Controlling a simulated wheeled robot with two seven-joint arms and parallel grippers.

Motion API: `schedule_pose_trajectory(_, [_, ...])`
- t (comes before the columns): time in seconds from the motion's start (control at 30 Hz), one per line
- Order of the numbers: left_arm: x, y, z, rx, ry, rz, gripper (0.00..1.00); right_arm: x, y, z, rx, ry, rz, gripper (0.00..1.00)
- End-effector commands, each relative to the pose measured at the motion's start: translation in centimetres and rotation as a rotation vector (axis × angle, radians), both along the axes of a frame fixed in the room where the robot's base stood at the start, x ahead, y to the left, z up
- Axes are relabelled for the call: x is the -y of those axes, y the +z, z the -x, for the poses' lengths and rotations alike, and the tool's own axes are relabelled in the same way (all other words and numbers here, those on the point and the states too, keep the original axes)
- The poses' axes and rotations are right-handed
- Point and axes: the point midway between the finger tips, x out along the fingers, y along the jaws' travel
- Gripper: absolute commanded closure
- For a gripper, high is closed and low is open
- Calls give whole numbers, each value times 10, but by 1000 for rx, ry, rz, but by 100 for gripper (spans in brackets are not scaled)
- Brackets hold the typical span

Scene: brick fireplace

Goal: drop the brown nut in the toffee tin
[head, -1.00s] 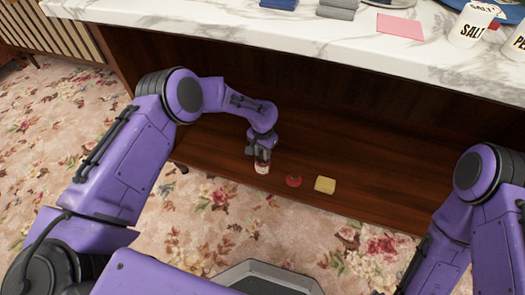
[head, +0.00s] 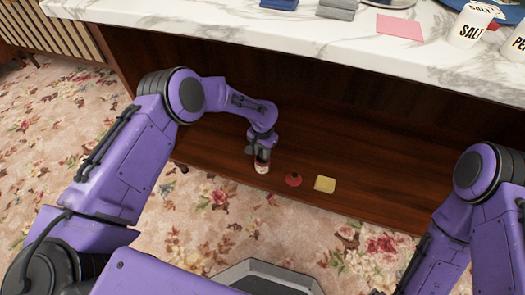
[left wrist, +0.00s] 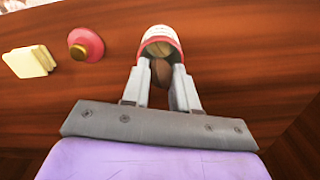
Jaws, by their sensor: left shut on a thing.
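The brown nut (left wrist: 161,71) is held between the fingertips of my left gripper (left wrist: 161,76) in the left wrist view. The toffee tin (left wrist: 160,31) is just past the fingertips, white with red, with its open mouth facing the gripper. Something light brown shows inside the mouth. The nut overlaps the near rim in this view; I cannot tell whether it touches. In the head view the tin (head: 262,168) stands on the low wooden shelf, with my left gripper (head: 260,157) right at its top. The nut cannot be made out there. My right gripper is out of view.
A red round piece with a knob (head: 293,179) and a yellow block (head: 325,184) lie on the dark wooden shelf (head: 225,158) to the right of the tin. The marble top (head: 250,32) overhangs above. The shelf right of the block is clear.

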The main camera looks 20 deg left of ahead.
Motion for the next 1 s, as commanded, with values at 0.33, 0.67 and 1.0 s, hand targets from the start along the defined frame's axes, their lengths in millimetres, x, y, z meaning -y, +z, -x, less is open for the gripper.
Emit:
schedule_pose_trajectory(0.33, [0, 0, 0, 0, 0, -1, 100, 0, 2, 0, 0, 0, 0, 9])
schedule_pose_trajectory(0.67, [0, 0, 0, 0, 0, 0, 42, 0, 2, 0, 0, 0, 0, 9])
schedule_pose_trajectory(1.0, [0, 0, 0, 0, 0, 0, 42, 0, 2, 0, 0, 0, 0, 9])
